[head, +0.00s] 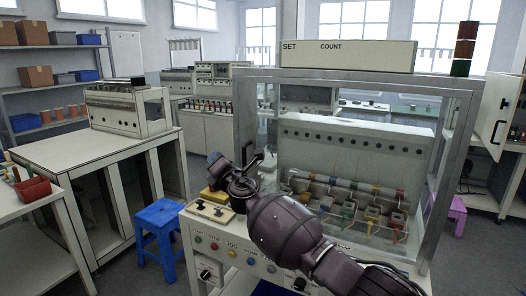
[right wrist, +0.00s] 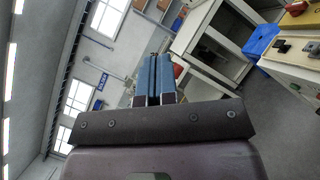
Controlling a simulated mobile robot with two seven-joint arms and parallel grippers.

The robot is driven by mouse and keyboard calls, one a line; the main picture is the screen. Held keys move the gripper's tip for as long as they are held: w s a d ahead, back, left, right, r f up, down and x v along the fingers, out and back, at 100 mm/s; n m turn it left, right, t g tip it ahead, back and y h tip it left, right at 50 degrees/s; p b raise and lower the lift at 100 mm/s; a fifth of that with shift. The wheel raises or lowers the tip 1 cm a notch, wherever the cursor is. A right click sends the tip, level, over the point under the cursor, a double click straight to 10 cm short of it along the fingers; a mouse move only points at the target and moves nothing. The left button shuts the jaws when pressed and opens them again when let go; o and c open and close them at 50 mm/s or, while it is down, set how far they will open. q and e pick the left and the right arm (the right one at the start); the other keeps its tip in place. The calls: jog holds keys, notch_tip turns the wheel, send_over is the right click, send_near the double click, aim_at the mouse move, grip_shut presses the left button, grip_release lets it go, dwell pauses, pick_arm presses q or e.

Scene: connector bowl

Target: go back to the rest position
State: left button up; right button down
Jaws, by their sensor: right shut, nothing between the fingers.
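My right arm comes in from the lower right of the head view. Its gripper (head: 215,160) points to the upper left, in the air in front of the machine with the glass enclosure. In the right wrist view the two blue fingers of this gripper (right wrist: 154,66) lie side by side, shut with nothing between them. My left gripper is in neither view.
The machine's front panel (head: 228,246) with buttons is close below my right arm. A glass enclosure (head: 455,150) stands behind it. A blue stool (head: 158,216) stands left, and a workbench (head: 90,148) beyond it. Open floor shows between bench and machine.

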jog(key=s+d+f+m+h, duration=0.3)
jog(key=s+d+f+m, duration=0.55)
jog(key=d+m, duration=0.4)
jog(key=s+d+f+m+h, duration=0.4)
jog(key=s+d+f+m, duration=0.4)
jog(key=d+f+m, duration=0.4)
jog(key=s+d+f+m+g+h, duration=0.1)
jog(key=s+d+f, duration=0.4)
jog(key=s, duration=0.5)
jog(key=s+d+f+m+g+h, duration=0.2)
jog(key=s+d+f+m, duration=0.1)
jog(key=s+d+f, duration=0.3)
jog(key=s+d+f+m+g+h, duration=0.1)
jog(key=s+d+f, duration=0.5)
jog(key=s, duration=0.9)
notch_tip(320, 180, down, 3)
jog(key=shift+r+m+g+h, duration=0.1)
jog(key=shift+m+g+h, duration=0.2)
jog(key=shift+m+g, duration=0.6)
